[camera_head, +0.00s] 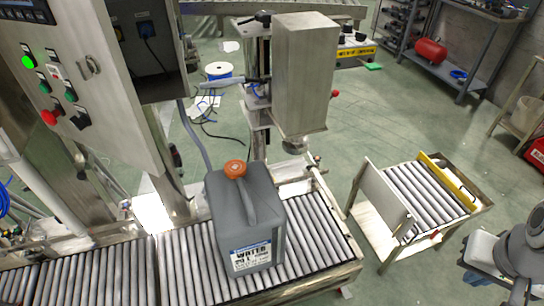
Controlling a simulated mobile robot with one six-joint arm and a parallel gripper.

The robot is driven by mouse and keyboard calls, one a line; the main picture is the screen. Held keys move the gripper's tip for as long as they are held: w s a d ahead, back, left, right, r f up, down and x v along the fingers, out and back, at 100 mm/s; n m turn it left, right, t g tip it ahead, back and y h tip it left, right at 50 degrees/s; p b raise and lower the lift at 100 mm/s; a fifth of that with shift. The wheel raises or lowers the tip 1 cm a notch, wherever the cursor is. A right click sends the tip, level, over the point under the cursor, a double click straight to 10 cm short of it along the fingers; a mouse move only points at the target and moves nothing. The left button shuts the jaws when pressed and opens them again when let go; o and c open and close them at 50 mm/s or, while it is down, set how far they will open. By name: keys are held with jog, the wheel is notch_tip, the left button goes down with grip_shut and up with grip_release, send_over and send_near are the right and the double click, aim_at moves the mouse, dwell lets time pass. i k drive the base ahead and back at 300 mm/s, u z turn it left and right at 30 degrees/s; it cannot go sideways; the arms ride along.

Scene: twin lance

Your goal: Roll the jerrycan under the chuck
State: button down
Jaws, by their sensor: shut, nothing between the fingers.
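The grey jerrycan (247,220) stands upright on the roller conveyor (180,268). It has an orange cap (235,168) on top, a moulded handle and a white label on its front. The chuck (296,145) is a short metal piece below the tall grey head housing (302,75). In the picture, the jerrycan's cap is to the left of the chuck and lower, with a visible gap between them. Part of my arm (525,250) shows at the lower right edge, apart from the jerrycan. My gripper's fingers are not visible.
A control cabinet (75,75) with lit buttons stands at the left. A separate small roller table (425,195) with an upright plate (385,195) stands on the right, across a floor gap from the conveyor. Shelving (465,45) is at the back right. Open green floor lies between.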

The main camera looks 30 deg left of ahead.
aim_at(245, 216)
jog(key=z, duration=0.1)
jog(key=k, duration=1.4)
jog(key=u, duration=2.2)
jog(key=i, duration=0.95)
jog(key=u, duration=0.05)
